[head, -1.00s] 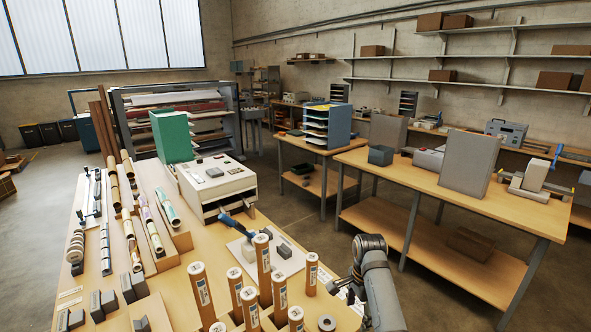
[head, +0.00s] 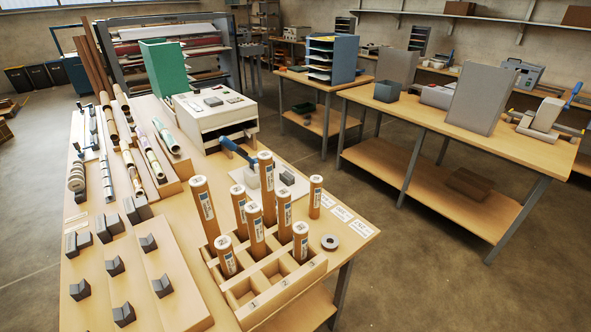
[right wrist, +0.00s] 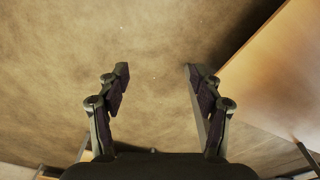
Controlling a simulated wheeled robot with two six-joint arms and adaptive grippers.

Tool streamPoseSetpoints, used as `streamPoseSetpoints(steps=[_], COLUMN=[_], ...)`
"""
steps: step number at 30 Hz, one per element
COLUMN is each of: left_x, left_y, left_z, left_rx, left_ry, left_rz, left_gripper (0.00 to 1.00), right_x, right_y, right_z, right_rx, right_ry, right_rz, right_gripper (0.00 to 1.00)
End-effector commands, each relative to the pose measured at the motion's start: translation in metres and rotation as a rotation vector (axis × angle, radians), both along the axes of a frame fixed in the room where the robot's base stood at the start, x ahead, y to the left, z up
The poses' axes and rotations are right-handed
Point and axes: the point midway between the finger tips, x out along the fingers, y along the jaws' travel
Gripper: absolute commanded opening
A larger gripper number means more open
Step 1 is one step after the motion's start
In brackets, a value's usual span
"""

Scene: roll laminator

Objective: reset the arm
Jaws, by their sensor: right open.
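My right gripper (right wrist: 155,78) shows in the right wrist view with its two fingers wide apart and nothing between them. Behind it is bare brown floor, and a wooden table edge (right wrist: 285,75) lies to the right of the fingers. My right arm does not show in the head view now. My left gripper is in neither current view.
The near workbench (head: 350,232) holds a wooden rack (head: 240,290) of several brown tubes, a white machine (head: 215,122), a blue-handled tool (head: 238,152) and a tape roll (head: 330,242). A second table (head: 440,115) stands at the right. Floor between them is clear.

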Motion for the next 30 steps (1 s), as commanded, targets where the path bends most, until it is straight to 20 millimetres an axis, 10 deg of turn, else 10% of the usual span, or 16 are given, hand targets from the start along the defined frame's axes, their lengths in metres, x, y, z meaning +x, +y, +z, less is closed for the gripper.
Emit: streamPoseSetpoints(steps=[1,6,12,30], left_x=[0.000,0.000,0.000,-0.001], left_y=[0.003,0.007,0.007,0.006], left_z=[-0.015,-0.034,-0.043,-0.043], left_rx=[0.004,0.008,0.008,0.007], left_ry=[0.000,0.001,0.001,0.001], left_rz=[-0.002,-0.002,-0.002,-0.002], left_gripper=[0.40,0.40,0.40,0.40], right_x=[-0.043,-0.157,-0.231,-0.239], right_y=[-0.008,-0.030,-0.044,-0.046], right_z=[-0.037,-0.099,-0.120,-0.120], right_rx=[-0.011,-0.045,-0.070,-0.075], right_ry=[0.012,0.004,-0.006,-0.009], right_rz=[0.065,0.289,0.439,0.459], right_gripper=[0.66,0.66,0.66,0.66])
